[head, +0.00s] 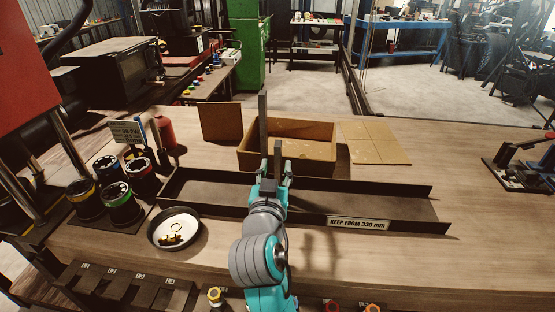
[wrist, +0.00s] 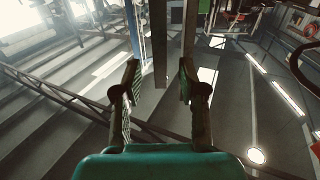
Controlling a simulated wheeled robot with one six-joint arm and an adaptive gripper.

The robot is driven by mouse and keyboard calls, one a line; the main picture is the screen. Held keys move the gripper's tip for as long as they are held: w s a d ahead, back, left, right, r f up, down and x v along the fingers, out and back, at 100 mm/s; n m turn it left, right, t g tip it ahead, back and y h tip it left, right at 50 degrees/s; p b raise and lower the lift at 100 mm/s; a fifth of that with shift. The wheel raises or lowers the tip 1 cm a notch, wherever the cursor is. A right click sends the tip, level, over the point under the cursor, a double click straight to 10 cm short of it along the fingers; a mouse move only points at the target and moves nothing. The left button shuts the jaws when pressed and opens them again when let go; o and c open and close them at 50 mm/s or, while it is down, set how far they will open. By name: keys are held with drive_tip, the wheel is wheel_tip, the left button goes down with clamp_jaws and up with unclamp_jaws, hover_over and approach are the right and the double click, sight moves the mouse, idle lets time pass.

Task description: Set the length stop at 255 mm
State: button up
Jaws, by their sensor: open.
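My gripper (head: 273,170) is over the long dark tray (head: 400,205), near its middle. It is open, with its two fingers apart, as the wrist view (wrist: 159,76) also shows. A tall dark upright bar (head: 262,120) stands just beyond the fingers in the head view. In the wrist view an upright bar (wrist: 160,40) shows between the fingertips, with gaps on both sides. Whether this bar is the length stop I cannot tell. No scale reading for 255 mm is legible. The tray's front wall bears a label (head: 358,223) reading "KEEP FROM 330 mm".
An open cardboard box (head: 316,152) stands behind the tray. A white dish (head: 160,236) with brass pieces and several dark round dies (head: 120,206) with coloured rings are at left. A red-handled tool (head: 520,170) is at right.

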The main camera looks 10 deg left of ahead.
drive_tip(key=s, duration=0.7)
idle(0.4)
